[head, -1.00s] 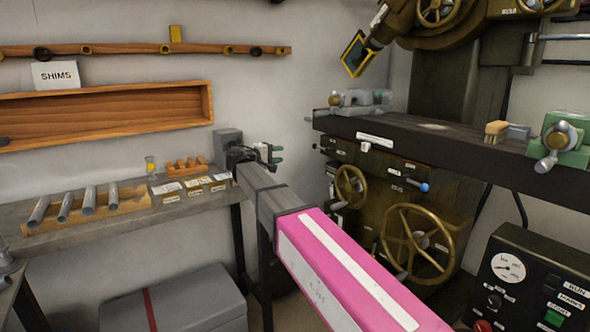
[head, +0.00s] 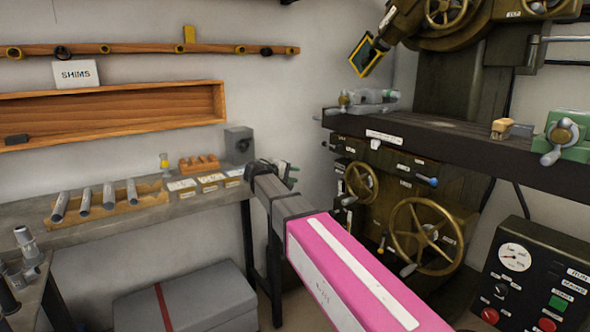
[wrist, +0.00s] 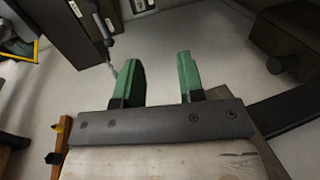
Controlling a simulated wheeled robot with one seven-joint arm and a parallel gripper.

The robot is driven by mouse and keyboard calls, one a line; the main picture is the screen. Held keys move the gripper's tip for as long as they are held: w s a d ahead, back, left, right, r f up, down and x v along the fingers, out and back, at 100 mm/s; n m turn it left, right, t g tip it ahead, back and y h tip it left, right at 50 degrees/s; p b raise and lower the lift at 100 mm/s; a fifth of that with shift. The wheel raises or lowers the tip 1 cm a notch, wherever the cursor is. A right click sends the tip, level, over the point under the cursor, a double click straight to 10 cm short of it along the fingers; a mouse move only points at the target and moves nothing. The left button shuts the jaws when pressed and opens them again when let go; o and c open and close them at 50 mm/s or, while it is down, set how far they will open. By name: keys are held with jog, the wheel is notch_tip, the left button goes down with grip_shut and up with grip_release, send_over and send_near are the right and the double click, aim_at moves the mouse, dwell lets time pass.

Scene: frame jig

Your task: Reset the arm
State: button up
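My arm reaches from the lower right of the head view toward the back corner, with its pink link in front. My gripper (head: 291,174) is at the far end, small and partly hidden behind my own wrist, near the right end of the grey bench. In the wrist view my gripper (wrist: 162,75) shows two green fingers set well apart. Nothing is between them; bare pale wall or floor shows in the gap.
The grey bench (head: 190,206) holds a wooden rack (head: 112,204) with several metal rods, a wooden block (head: 199,163) and a grey box (head: 239,144). The milling machine table (head: 450,143) stands right of my arm. A lidded grey chest (head: 205,300) is below. Open space lies between bench and machine.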

jog(key=s+d+f+m+g+y, duration=0.1)
jog(key=s+d+f+g, duration=0.15)
jog(key=d+f, duration=0.3)
jog(key=s+d+f+g+y, duration=0.1)
jog(key=s+d+f+y, duration=0.2)
jog(key=f, duration=0.4)
jog(key=s+d+f+m+g+y, duration=0.2)
jog(key=s+d+f+m+y, duration=0.1)
jog(key=s+f, duration=0.7)
jog(key=s+d+f+m+g+y, duration=0.3)
jog(key=s+d+f+y, duration=0.2)
jog(key=s+d+f, duration=0.3)
jog(key=s+f, duration=0.2)
jog(key=s, duration=0.1)
jog(key=shift+d, duration=0.2)
jog(key=shift+s, duration=0.1)
